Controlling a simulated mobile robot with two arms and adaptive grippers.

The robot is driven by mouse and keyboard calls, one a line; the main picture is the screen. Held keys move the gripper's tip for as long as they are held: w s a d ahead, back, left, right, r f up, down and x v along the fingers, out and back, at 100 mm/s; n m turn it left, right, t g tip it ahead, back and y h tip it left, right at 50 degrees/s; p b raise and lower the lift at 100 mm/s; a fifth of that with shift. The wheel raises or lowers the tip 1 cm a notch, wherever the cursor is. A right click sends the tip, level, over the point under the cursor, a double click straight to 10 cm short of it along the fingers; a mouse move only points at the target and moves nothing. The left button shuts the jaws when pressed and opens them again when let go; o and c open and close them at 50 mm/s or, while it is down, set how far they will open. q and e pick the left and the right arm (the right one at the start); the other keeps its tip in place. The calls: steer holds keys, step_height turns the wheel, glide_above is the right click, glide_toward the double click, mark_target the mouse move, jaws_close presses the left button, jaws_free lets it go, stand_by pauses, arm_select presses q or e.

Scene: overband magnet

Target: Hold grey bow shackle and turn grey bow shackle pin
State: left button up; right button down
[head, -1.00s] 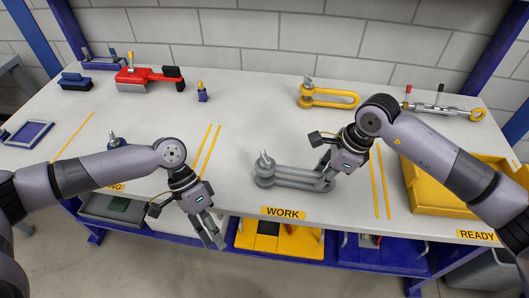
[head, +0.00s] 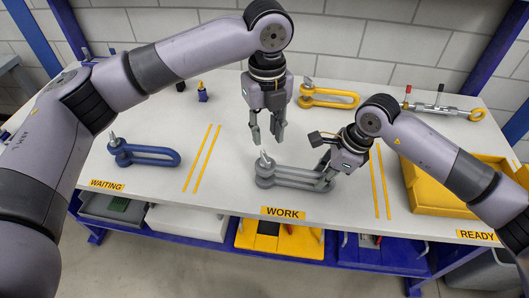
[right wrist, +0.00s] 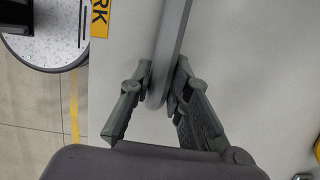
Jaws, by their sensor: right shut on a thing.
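The grey bow shackle (head: 290,180) lies on the table in the work area, its bow end to the right. Its pin (head: 265,158) stands up at the left end. My right gripper (head: 325,180) is shut on the bow end; in the right wrist view, its fingers (right wrist: 155,90) sit on both sides of the grey bar (right wrist: 172,45). My left gripper (head: 266,138) is open and empty, pointing down above and just behind the pin. It looks apart from the pin, though the exact gap is hard to tell.
A blue shackle (head: 145,153) lies in the waiting area at left. A yellow shackle (head: 328,98) lies behind the work area. A turnbuckle-like part (head: 440,108) lies at back right, and a yellow tray (head: 428,205) stands at right. The table's front middle is clear.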

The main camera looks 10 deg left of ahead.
mark_target(266, 157)
arm_select(q)
steer(key=shift+f, duration=4.45)
steer(key=shift+c, duration=0.3)
jaws_close()
